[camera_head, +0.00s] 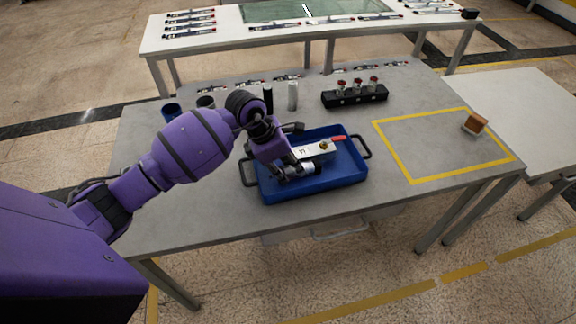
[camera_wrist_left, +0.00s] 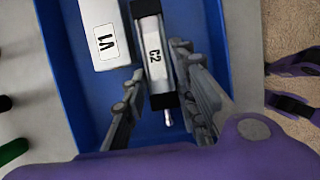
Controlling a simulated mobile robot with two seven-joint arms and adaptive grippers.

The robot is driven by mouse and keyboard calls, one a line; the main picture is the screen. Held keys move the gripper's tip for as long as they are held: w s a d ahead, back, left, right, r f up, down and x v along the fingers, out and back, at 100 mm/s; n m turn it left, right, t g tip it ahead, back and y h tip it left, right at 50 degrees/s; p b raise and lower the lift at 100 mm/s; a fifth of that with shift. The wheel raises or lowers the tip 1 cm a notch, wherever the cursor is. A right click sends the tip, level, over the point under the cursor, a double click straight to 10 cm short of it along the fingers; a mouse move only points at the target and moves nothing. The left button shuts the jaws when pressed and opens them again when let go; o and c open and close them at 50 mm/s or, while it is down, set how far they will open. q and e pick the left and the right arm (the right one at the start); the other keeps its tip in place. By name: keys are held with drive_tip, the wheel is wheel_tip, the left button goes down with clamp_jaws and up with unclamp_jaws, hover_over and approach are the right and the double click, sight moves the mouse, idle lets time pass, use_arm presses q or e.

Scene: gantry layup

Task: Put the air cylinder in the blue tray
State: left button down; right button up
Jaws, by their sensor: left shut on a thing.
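The air cylinder, silver with black ends and marked "C2" (camera_wrist_left: 153,47), lies between the fingers of my left gripper (camera_wrist_left: 158,103) in the left wrist view. The gripper is shut on it. In the head view my left gripper (camera_head: 288,173) is low over the near left part of the blue tray (camera_head: 348,176), and the cylinder is mostly hidden by the fingers. The tray also shows under the cylinder in the left wrist view (camera_wrist_left: 77,62). I cannot tell whether the cylinder touches the tray floor. My right gripper is not in view.
A white block marked "V1" (camera_wrist_left: 104,36) lies in the tray beside the cylinder; a red-handled part is near it. A black holder (camera_head: 355,96) with several red-topped parts stands behind the tray.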

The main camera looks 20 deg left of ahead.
use_arm(q)
drive_tip(key=shift+w, duration=0.1)
drive_tip(key=shift+f, duration=0.15)
drive_tip(key=c, duration=1.4)
unclamp_jaws()
drive_tip(key=v, duration=1.2)
